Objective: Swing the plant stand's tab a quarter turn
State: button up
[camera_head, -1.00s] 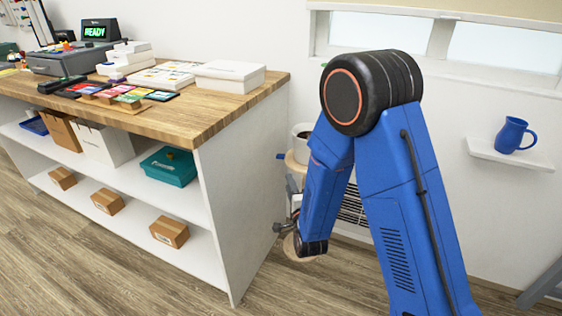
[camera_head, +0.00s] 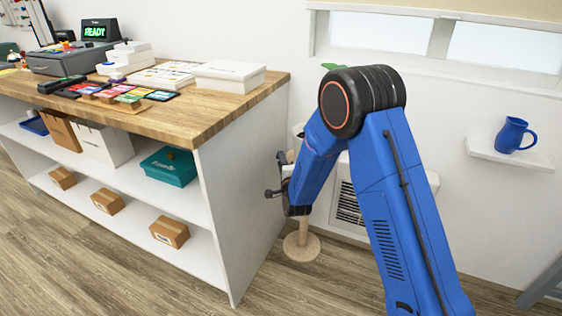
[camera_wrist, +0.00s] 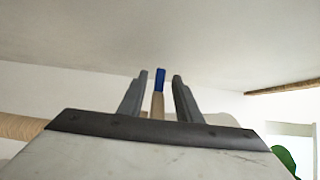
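The plant stand shows in the head view as a pale wooden post on a round base (camera_head: 301,248), beside the counter's end. My arm hides much of its upper part. In the wrist view the stand's tab (camera_wrist: 160,79) is a narrow blue-ended piece on a pale wooden stem. My gripper (camera_wrist: 160,74) is open, with one grey finger on each side of the tab. A gap shows on both sides, so neither finger appears to touch it. In the head view my arm largely hides the gripper, and I cannot make out the tab there.
The counter (camera_head: 225,112) with shelves stands close on the left of the stand. A white heater (camera_head: 348,205) is behind my arm at the wall. A blue mug (camera_head: 514,135) sits on a small wall shelf (camera_head: 500,153) at right. The floor in front is clear.

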jog(key=shift+w+a, duration=0.15)
jog(key=shift+w, duration=0.4)
grip_shut()
jog(key=shift+w+m+t+h, duration=0.15)
jog(key=shift+w+m+h, duration=0.45)
jog(key=shift+h, duration=0.3)
jog(key=shift+w+m+t+h, duration=0.15)
jog(key=shift+w+m+h, duration=0.4)
jog(key=shift+h, duration=0.35)
grip_release()
